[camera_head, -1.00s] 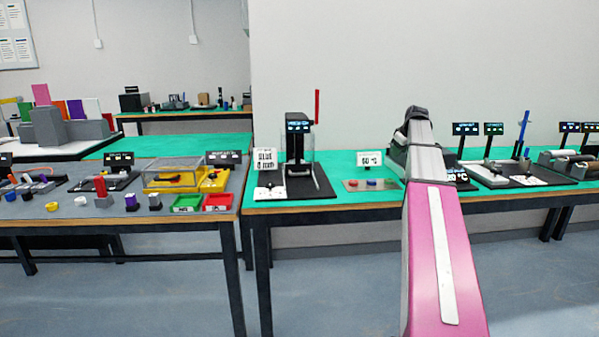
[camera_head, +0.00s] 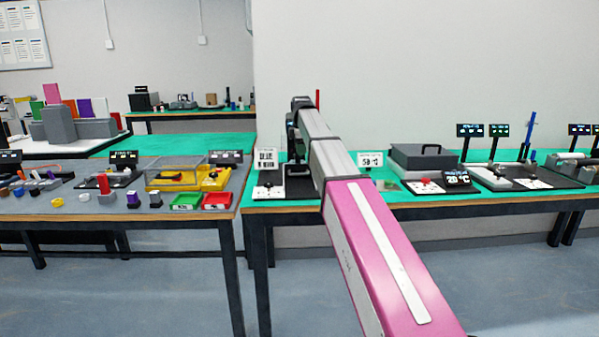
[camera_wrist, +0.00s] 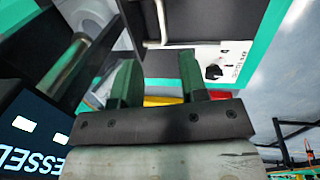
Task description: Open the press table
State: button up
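The press is a black machine at the left end of the right-hand green bench. In the head view my arm hides most of it; its red lever (camera_head: 318,98) and the white panel (camera_head: 268,191) at its base still show. In the wrist view my gripper (camera_wrist: 158,76) has its two green fingers apart with nothing visible between them. A thin metal handle (camera_wrist: 163,24) on a dark part lies just beyond the fingertips, apart from them as far as I can tell. A display (camera_wrist: 30,150) reading "...ESSED" is at lower left.
A white panel with a black knob (camera_wrist: 213,72) is close right of the fingers. A metal rod (camera_wrist: 65,62) stands left. A grey lidded box (camera_head: 422,158) is right of my arm on the bench; red and green trays (camera_head: 218,201) are on the left table.

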aim_at(300, 170)
jog(key=f, duration=0.3)
jog(key=w+f, duration=0.1)
jog(key=f, duration=0.3)
jog(key=w+f, duration=0.1)
jog(key=f, duration=0.2)
jog(key=shift+a+f, duration=0.1)
jog(key=shift+f, duration=0.2)
jog(key=shift+s, duration=0.1)
grip_shut()
